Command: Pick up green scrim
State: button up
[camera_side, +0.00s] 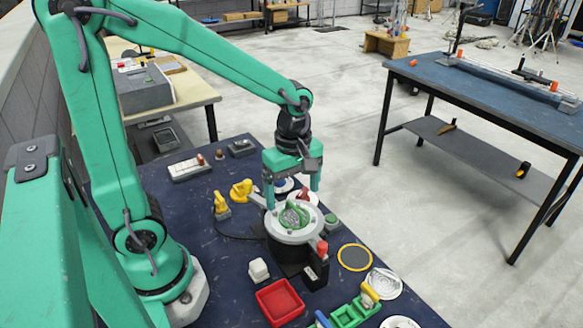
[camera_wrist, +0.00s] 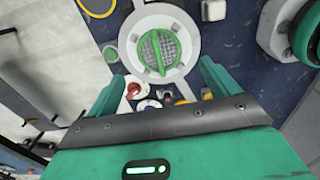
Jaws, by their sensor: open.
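The green scrim (camera_side: 295,216) is a round mesh disc with a green rim and a raised green bar. It sits in a round white holder (camera_side: 275,231) on a black base. The wrist view shows the scrim (camera_wrist: 158,50) face-on, with the bar across its middle. My gripper (camera_side: 292,196) is open and empty, pointing down just above and behind the holder in the side view. In the wrist view my gripper's fingers (camera_wrist: 162,72) are spread apart, with the scrim beyond their tips. The fingers appear apart from the scrim.
A red tray (camera_side: 280,302), a white block (camera_side: 259,270) and green bins (camera_side: 347,315) stand in front. A yellow ring (camera_side: 354,257) lies to the right. Yellow pieces (camera_side: 241,189) stand left of the holder. A blue-topped table (camera_side: 480,95) is off to the right.

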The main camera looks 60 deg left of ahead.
aim_at(293, 205)
jog(key=shift+d+f, duration=0.1)
jog(key=shift+f, duration=2.3)
jog(key=c, duration=1.1)
jog(key=shift+o, duration=0.2)
jog(key=shift+r, duration=0.2)
jog(key=shift+r, duration=0.8)
notch_tip(293, 205, up, 2)
jog(key=shift+r, duration=0.1)
jog(key=s+d+r, duration=0.6)
jog(key=d+r, duration=0.1)
jog(key=d, duration=0.2)
jog(key=shift+s+d, duration=0.25)
jog(key=shift+d, duration=0.1)
